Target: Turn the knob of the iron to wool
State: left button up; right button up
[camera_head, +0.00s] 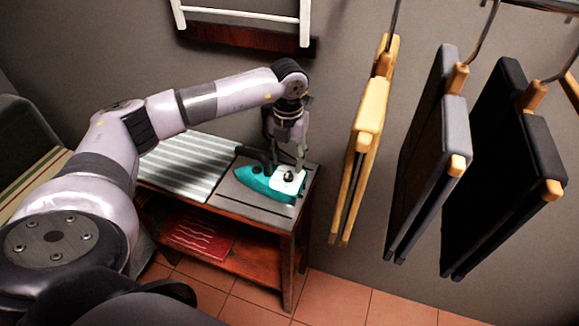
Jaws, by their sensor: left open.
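A teal iron (258,186) with a white top plate lies on the grey board at the right end of a wooden table. Its small dark knob (288,176) sits on the white plate. My left gripper (287,160) points down just above the iron, with its fingers apart near the knob. The picture is too small to tell whether a fingertip touches the knob. The knob's markings are not readable. My right gripper is not in view.
The wooden table (290,240) has a striped cloth (190,163) on its top and a red folded cloth (203,233) on its lower shelf. Folded trousers on hangers (370,115) hang to the right. A white rack (240,18) is on the wall.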

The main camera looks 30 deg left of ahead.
aim_at(289, 172)
pick_arm(q)
notch_tip(289, 172, down, 5)
jog(key=shift+f+p, duration=0.1)
jog(key=shift+p, duration=0.35)
jog(key=shift+c, duration=0.5)
grip_shut()
